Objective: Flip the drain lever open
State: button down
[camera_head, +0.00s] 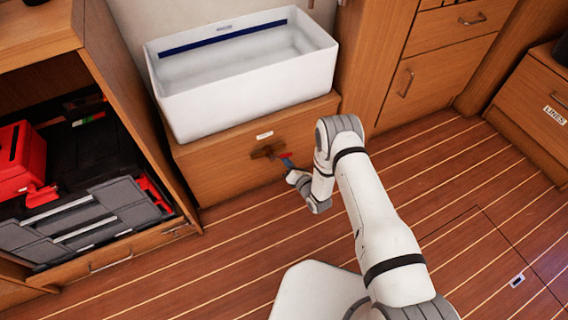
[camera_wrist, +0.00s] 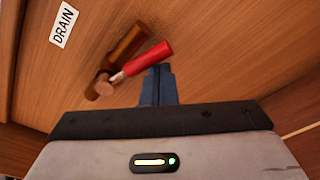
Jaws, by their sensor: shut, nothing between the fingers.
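The drain lever (camera_wrist: 144,59) has a red handle and a metal stem, and is mounted on a brass-coloured valve body (camera_wrist: 120,52) on the wooden panel under the white basin. In the wrist view the red handle slants up and to the right from its pivot, next to a DRAIN label (camera_wrist: 64,24). The lever shows small in the head view (camera_head: 285,155). My gripper (camera_wrist: 157,72) is shut and empty, its dark fingers just below the red handle. I cannot tell whether the fingertips touch the handle.
The white basin (camera_head: 240,82) stands on the wooden box (camera_head: 225,171) above the lever. An open shelf at left holds a red case (camera_head: 20,160) and grey-black toolboxes (camera_head: 85,220). Drawers (camera_head: 455,30) stand at right. The striped floor (camera_head: 450,180) between is clear.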

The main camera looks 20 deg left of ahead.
jog(key=shift+w+d+r, duration=0.15)
jog(key=shift+w+r, duration=0.05)
jog(key=shift+r, duration=0.6)
jog(key=shift+w+r+p, duration=0.1)
jog(key=shift+r+p, duration=0.1)
jog(key=shift+p, duration=0.1)
notch_tip(320, 180, down, 4)
jog(key=b, duration=0.4)
jog(key=p+v, duration=0.4)
jog(key=v, duration=0.5)
jog(key=shift+s, duration=0.5)
